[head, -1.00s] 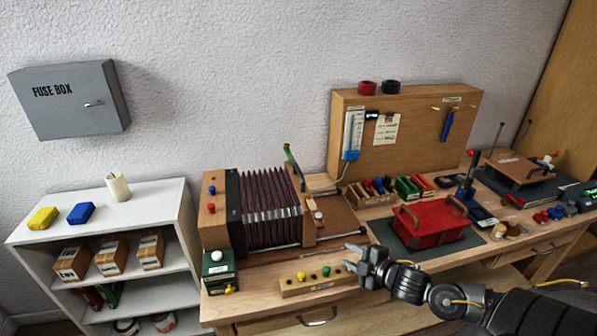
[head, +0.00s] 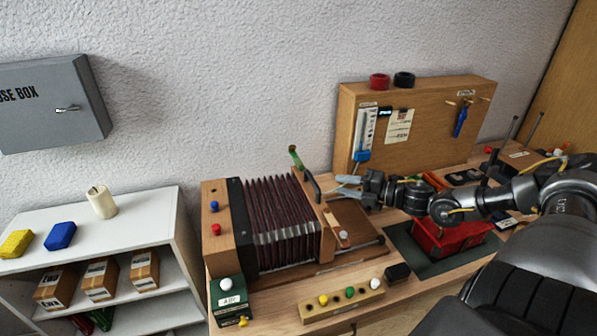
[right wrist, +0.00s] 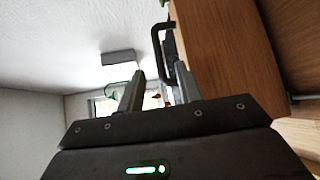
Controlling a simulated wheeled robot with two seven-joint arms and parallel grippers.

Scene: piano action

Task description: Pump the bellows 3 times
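The bellows (head: 283,222) have dark red pleats between a wooden block with blue and red knobs on the left and a wooden end board (head: 330,232) on the right. They stand spread apart. A black handle (head: 313,187) sticks up from the end board; it also shows in the right wrist view (right wrist: 157,40). My right gripper (head: 341,185) is open just right of the handle, its fingers pointing left at it. In the right wrist view the open fingers (right wrist: 160,72) point towards the handle; whether they touch it is unclear. My left gripper is out of view.
A green box with a white button (head: 226,284) and a wooden strip with coloured knobs (head: 341,305) stand in front of the bellows. A red box (head: 452,238) sits under my right arm. An upright wooden panel (head: 423,117) stands behind.

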